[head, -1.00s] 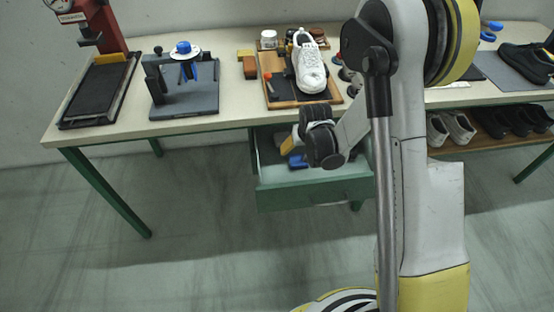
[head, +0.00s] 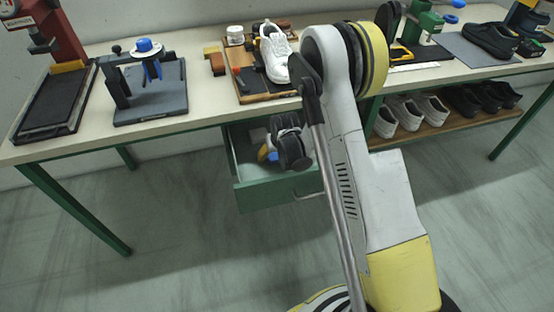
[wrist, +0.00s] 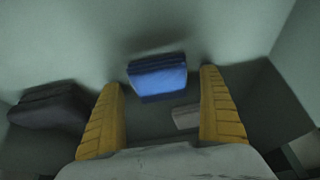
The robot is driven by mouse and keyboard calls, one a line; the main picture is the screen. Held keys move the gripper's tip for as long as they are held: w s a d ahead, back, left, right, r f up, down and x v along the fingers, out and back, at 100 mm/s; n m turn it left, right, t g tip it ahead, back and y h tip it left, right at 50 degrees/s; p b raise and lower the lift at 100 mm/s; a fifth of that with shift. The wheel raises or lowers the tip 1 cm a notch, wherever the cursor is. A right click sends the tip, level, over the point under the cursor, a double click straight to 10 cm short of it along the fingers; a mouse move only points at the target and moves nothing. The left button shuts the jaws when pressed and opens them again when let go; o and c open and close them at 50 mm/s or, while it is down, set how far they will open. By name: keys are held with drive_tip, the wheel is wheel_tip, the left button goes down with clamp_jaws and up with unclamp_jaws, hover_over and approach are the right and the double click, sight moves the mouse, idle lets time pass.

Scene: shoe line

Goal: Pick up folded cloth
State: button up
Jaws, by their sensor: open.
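The folded cloth (wrist: 157,76) is blue and lies on the floor of the open drawer, seen in the wrist view just beyond and between my fingertips. My gripper (wrist: 162,85) is open, with its two yellow fingers spread to either side of the cloth's line and nothing held between them. In the head view, my gripper (head: 267,153) is low inside the green drawer (head: 280,191), and my wrist hides much of it. A small blue patch, probably the cloth (head: 273,157), shows beside the finger.
In the wrist view a dark object (wrist: 48,106) lies left of my fingers and a small grey block (wrist: 186,116) sits near the right finger. Drawer walls stand close around. Above, the bench holds a white shoe (head: 275,54) on a wooden tray (head: 240,87).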

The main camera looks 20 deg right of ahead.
drive_tip(key=shift+r, duration=0.1)
drive_tip(key=shift+c, duration=0.3)
drive_tip(key=c, duration=1.1)
drive_tip(key=shift+r, duration=0.1)
drive_tip(key=shift+r+p, duration=0.25)
drive_tip(key=shift+p, duration=0.05)
wheel_tip(320, 180, up, 4)
drive_tip(key=shift+f+p, duration=0.1)
drive_tip(key=shift+p, duration=1.05)
drive_tip(key=d+r+p, duration=0.1)
drive_tip(key=d+r, duration=0.1)
drive_tip(key=d, duration=0.2)
drive_tip(key=d+r+p, duration=0.1)
drive_tip(key=d+r, duration=0.1)
drive_tip(key=d, duration=0.1)
drive_tip(key=d+r+p, duration=0.2)
drive_tip(key=d, duration=0.2)
drive_tip(key=shift+w+d+r, duration=0.25)
drive_tip(key=shift+w+d, duration=0.1)
drive_tip(key=shift+w, duration=0.05)
